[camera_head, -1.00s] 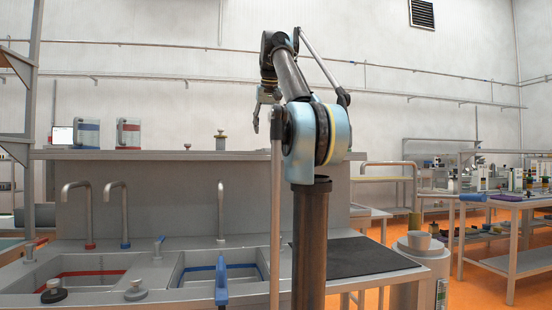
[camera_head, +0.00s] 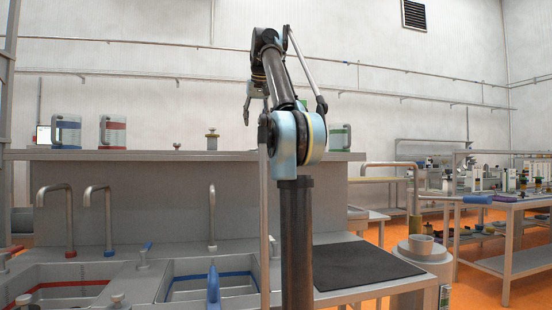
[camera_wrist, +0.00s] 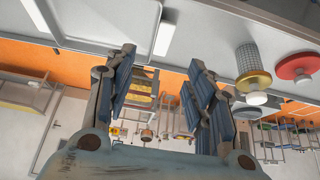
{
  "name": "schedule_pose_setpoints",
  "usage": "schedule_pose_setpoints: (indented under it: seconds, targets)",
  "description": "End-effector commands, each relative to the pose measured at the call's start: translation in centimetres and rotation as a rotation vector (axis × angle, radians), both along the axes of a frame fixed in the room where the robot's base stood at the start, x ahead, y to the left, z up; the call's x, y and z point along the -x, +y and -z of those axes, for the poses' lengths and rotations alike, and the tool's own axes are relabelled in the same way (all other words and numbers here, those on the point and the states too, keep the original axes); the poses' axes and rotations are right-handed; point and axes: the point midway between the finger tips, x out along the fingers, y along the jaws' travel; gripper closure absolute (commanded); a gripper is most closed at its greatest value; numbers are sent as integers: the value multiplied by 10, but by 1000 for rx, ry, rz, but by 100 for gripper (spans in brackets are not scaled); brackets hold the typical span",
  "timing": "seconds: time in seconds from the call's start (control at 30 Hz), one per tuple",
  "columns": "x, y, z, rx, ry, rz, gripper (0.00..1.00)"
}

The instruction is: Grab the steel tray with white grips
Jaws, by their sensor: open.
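My gripper (camera_head: 256,100) is raised above the shelf behind the sinks, at the end of my lifted arm. In the wrist view my gripper (camera_wrist: 160,72) shows its two blue-padded fingers spread apart, with nothing between them. Beyond the fingers that view shows distant racks and orange floor, seemingly upside down.
Two sinks (camera_head: 212,282) with taps fill the front left. Jugs (camera_head: 112,132) stand on the shelf (camera_head: 200,155) above. A dark mat (camera_head: 362,264) lies on the counter right of my arm. A loaded workbench (camera_head: 510,207) stands at the right over orange floor.

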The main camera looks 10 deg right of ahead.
Motion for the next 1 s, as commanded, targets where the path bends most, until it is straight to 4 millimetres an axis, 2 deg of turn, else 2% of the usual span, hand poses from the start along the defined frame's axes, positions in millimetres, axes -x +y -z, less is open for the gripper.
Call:
schedule_pose_setpoints:
  seconds: [0.4,0.77,1.0]
  targets:
    - [-29,0,51,0,0,0,51]
    - [-41,1,72,0,0,0,51]
    - [-57,2,100,0,0,1,51]
